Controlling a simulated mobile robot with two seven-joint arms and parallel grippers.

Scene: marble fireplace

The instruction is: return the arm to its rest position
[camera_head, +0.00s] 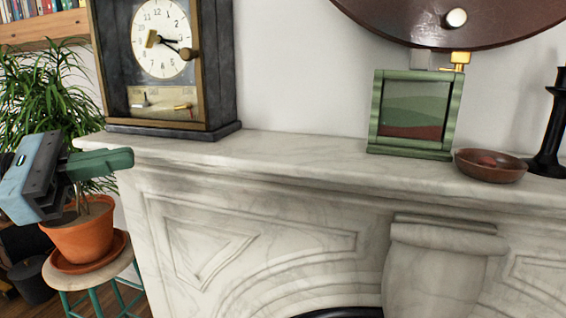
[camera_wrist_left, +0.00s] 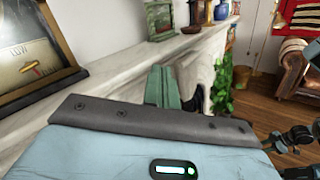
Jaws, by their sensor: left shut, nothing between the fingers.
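My left gripper (camera_head: 122,160) comes in from the left edge, in front of the left end of the mantel and beside the potted plant. Its green fingers are together with nothing between them. In the left wrist view the shut fingers (camera_wrist_left: 163,86) point away over the front of the marble. My right gripper does not show in the head view; dark mechanical parts at the right edge of the left wrist view cannot be made out clearly.
The marble mantel (camera_head: 290,150) holds a dark clock (camera_head: 222,70), a green picture frame (camera_head: 375,120), a brown bowl (camera_head: 490,172) and a black candlestick (camera_head: 552,130). A plant in a terracotta pot (camera_head: 82,235) stands on a stool (camera_head: 92,275), close below my left gripper.

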